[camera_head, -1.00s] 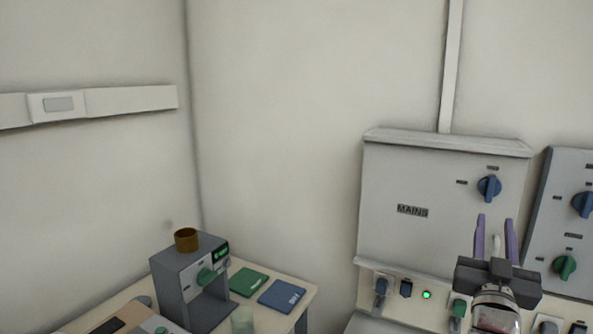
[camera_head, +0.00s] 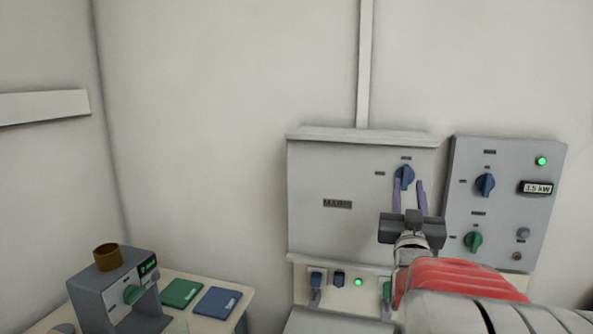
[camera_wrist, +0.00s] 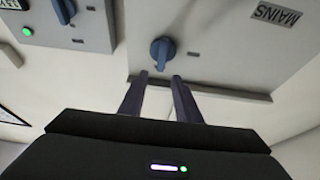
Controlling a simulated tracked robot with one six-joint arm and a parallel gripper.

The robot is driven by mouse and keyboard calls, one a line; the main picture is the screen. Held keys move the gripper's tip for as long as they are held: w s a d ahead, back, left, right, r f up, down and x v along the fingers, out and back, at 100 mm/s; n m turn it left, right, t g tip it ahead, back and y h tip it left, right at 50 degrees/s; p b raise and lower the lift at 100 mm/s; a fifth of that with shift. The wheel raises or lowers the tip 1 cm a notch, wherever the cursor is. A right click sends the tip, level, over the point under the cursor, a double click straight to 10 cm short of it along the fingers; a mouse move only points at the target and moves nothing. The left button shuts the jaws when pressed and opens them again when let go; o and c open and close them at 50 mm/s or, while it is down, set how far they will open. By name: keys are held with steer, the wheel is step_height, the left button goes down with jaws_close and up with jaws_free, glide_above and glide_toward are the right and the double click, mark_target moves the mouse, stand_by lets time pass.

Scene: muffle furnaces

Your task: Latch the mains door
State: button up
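The mains door (camera_head: 315,215) is a grey panel on the wall box, marked MAINS, and looks closed. Its blue knob (camera_head: 404,177) is near the upper right of the door, with its grip roughly upright. The wrist view also shows the knob (camera_wrist: 162,50) and part of the door (camera_wrist: 232,45), upside down. My gripper (camera_head: 410,184) is open and empty, its two purple fingers pointing up toward the knob. In the wrist view my gripper's fingertips (camera_wrist: 158,78) are just short of the knob, one to each side; contact cannot be told.
A second grey panel (camera_head: 505,215) to the right carries a blue knob, a green knob and a 3.5 kW display. Below the door is a strip with switches and a lit green lamp (camera_head: 358,282). A bench with a grey device (camera_head: 100,285) stands at lower left.

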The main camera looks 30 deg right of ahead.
mark_target(407, 169)
steer(key=shift+x, duration=3.1)
